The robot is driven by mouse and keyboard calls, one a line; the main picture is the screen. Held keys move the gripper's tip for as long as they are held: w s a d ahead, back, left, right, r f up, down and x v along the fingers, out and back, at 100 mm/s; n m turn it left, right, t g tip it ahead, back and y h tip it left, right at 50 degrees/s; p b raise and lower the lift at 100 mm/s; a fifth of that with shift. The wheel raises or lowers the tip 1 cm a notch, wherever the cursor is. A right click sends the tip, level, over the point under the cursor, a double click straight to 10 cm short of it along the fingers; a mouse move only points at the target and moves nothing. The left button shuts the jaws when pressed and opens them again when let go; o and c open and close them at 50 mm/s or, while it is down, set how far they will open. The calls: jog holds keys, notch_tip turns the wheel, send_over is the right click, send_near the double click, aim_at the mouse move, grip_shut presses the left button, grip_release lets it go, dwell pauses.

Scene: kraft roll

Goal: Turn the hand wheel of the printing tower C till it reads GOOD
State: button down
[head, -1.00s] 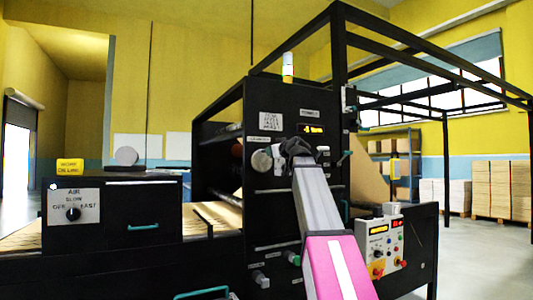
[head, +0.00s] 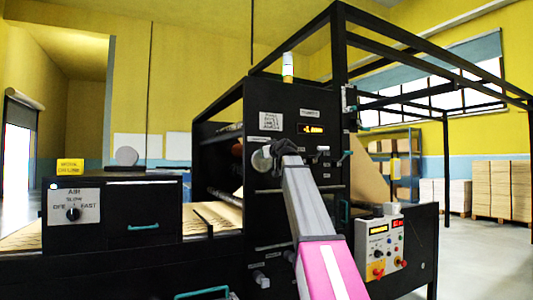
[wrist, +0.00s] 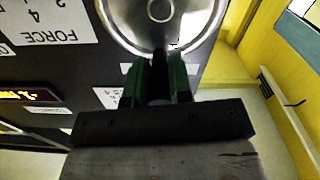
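The hand wheel (head: 260,160) is a silver disc on the black front of the printing tower (head: 300,215). In the wrist view the wheel (wrist: 190,22) fills the top middle, face on, cut by the frame edge. My gripper (head: 272,150) is at the wheel and overlaps its right side in the head view. In the wrist view my two dark green fingers (wrist: 158,70) lie over the wheel's lower rim, a narrow gap apart. Something dark shows between them; whether they press on it I cannot tell. The orange display (head: 311,129) above is too small to read.
A control box (head: 387,243) with several knobs and buttons stands at the tower's lower right. A black cabinet with an air dial (head: 74,214) is at the left. A black frame (head: 420,55) runs overhead. Pallets of boxes (head: 497,188) stand at the back right.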

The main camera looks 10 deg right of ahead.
jog(key=shift+d+m, duration=0.1)
jog(key=shift+m, duration=0.2)
jog(key=shift+w+d+f+m, duration=0.2)
jog(key=shift+d+m, duration=0.2)
jog(key=shift+m, duration=0.8)
jog(key=shift+w+d+f+m, duration=0.15)
jog(key=shift+d+m, duration=0.3)
jog(key=shift+m, duration=0.75)
jog(key=shift+w+d+f+m, duration=0.15)
jog(key=shift+d+m, duration=0.25)
jog(key=shift+m, duration=0.8)
jog(key=shift+f, duration=0.1)
jog(key=c, duration=1)
grip_release()
jog(key=shift+c, duration=0.2)
jog(key=shift+s, duration=0.15)
